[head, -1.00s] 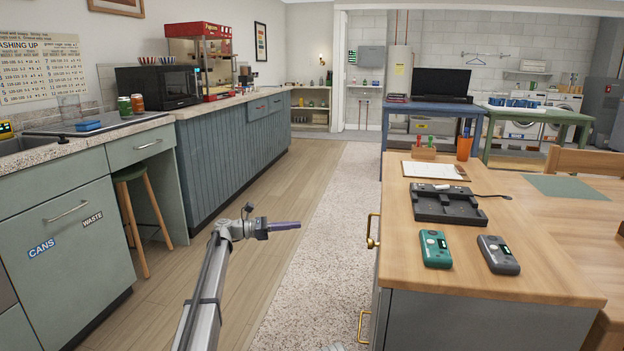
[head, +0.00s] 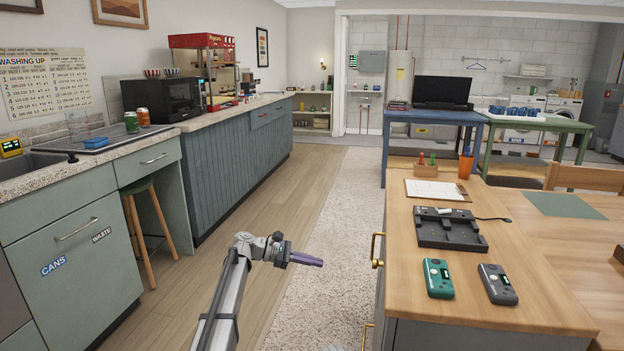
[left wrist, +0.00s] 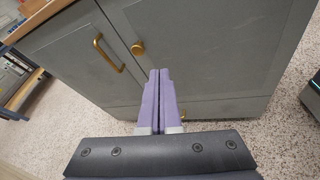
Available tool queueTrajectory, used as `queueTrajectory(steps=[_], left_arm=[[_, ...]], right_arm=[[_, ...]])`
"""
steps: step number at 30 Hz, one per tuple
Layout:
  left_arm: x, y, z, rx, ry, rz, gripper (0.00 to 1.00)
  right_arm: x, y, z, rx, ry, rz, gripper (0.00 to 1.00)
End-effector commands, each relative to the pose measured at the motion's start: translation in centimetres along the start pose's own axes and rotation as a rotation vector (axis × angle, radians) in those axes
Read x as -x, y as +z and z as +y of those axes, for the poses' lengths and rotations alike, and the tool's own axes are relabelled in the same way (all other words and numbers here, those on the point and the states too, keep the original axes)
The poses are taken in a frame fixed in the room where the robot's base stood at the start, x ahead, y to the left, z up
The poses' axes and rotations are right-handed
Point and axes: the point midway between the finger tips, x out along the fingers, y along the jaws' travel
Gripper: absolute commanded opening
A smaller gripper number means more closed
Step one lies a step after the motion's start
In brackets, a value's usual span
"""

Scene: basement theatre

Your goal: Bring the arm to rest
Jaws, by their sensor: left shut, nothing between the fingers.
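My left arm comes in from the bottom of the head view, and my left gripper (head: 306,259) hangs over the floor between the counter and the wooden-topped cabinet. Its purple fingers point right, towards the cabinet's side. In the left wrist view the two fingers (left wrist: 158,100) lie together, shut with nothing between them. The grey cabinet doors (left wrist: 210,50) with brass handle and knob stand in front of them. My right gripper is not in view.
The wooden cabinet top (head: 413,285) carries a green device (head: 438,278), a grey device (head: 497,284), a black tray (head: 450,229) and a clipboard (head: 437,190). A stool (head: 150,230) stands under the left counter. The floor and rug (head: 335,215) ahead are clear.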

Motion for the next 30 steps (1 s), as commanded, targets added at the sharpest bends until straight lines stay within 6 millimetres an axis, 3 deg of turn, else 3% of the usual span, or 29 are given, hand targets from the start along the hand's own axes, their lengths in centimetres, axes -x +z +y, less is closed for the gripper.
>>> queueTrajectory(steps=[1, 8, 14, 20, 24, 30], left_arm=[[-0.2, 2.6, -1.9, -0.047, -0.031, 0.037, 0.0], [-1.5, 8.5, -10.8, -0.349, -0.237, 0.251, 0.0], [-0.1, 13.2, -18.4, -0.63, -0.469, 0.408, 0.0], [3.4, 18.2, -25.2, -0.901, -0.742, 0.523, 0.0], [7.0, 21.9, -29.2, -1.077, -0.95, 0.58, 0.0], [11.8, 25.9, -33.0, -1.262, -1.211, 0.619, 0.0]], right_arm=[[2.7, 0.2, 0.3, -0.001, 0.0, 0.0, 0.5], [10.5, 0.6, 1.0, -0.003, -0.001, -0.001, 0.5], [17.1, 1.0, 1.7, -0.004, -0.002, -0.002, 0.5], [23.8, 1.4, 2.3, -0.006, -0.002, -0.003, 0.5], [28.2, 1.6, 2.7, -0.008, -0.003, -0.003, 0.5], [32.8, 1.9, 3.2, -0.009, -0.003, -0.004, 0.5]])
